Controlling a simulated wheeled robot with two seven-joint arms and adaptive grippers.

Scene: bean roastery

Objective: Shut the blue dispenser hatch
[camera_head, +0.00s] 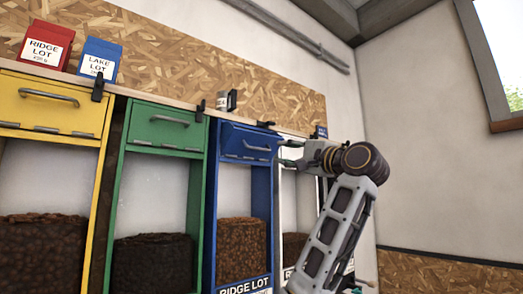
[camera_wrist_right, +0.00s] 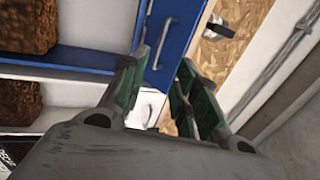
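The blue hatch (camera_head: 240,139) is the top front panel of the blue dispenser (camera_head: 211,215). Its panel looks tilted a little outward from the frame, not flush like the green one; the exact gap is hard to tell. It has a grey bar handle. In the right wrist view the blue hatch (camera_wrist_right: 178,28) and its handle lie just beyond the fingertips. My right gripper (camera_head: 286,153) is at the right edge of the hatch, close to the handle. Its two fingers (camera_wrist_right: 158,82) are apart with nothing held between them. Contact with the hatch cannot be told. My left gripper is out of view.
A green hatch (camera_head: 164,128) and a yellow hatch (camera_head: 52,103) are shut to the left. A white dispenser (camera_head: 289,205) stands behind my right arm. Red (camera_head: 47,46) and blue (camera_head: 100,58) boxes sit on the shelf above. Free room lies to the right.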

